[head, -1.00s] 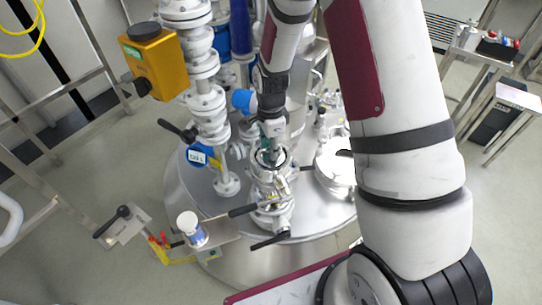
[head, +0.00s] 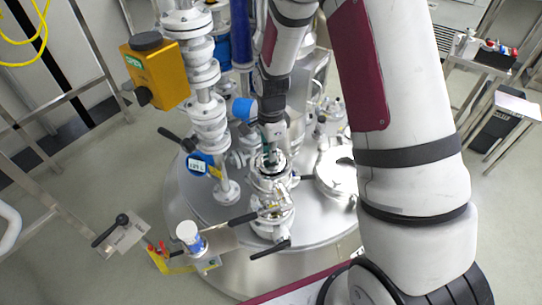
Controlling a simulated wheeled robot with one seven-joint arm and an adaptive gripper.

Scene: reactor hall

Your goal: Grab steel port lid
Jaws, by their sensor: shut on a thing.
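My gripper (head: 271,155) points down at the top of a steel port (head: 272,183) on the reactor lid, seen in the middle of the head view. Its dark fingers are closed at the port's round mouth. The steel port lid is small and mostly hidden by the fingers and wrist. What shows fits the fingers being shut on it. I cannot tell whether it still touches the port rim. Below the port are clamps and a valve with black handles (head: 270,249).
A white pipe column (head: 208,120) with a blue gauge (head: 199,164) stands close left of my gripper. An orange box (head: 155,71) is at upper left. A side bracket holds a white-capped bottle (head: 190,236). A steel cart (head: 482,62) stands far right.

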